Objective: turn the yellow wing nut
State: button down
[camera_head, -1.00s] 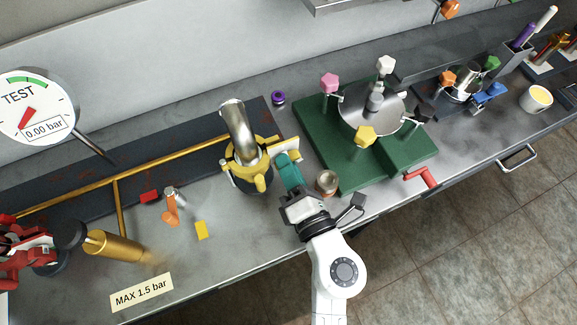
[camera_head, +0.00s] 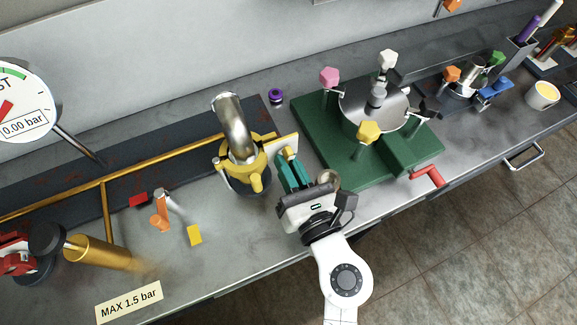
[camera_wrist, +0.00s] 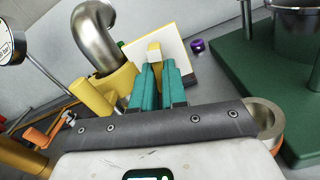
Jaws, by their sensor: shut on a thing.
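The yellow clamp (camera_head: 226,154) wraps the base of a bent steel pipe (camera_head: 236,120). A thick yellow peg (camera_wrist: 92,99) sticks out of the clamp, left of my fingers.
A pale plate (camera_wrist: 168,40) stands just behind the fingertips. The green base (camera_head: 310,133) with the lidded tank is further right. A purple ring (camera_head: 276,95) lies behind.

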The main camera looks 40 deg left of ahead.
jog(key=shift+f+n, duration=0.2)
jog(key=shift+n, duration=0.5)
jog(key=c, duration=1.2)
grip_release()
jog(key=shift+r, duration=0.15)
jog(key=shift+o, duration=0.2)
jog(key=b+v, duration=0.2)
jog(key=v, duration=0.8)
jog(key=shift+s+d, duration=0.1)
jog(key=shift+d, duration=0.3)
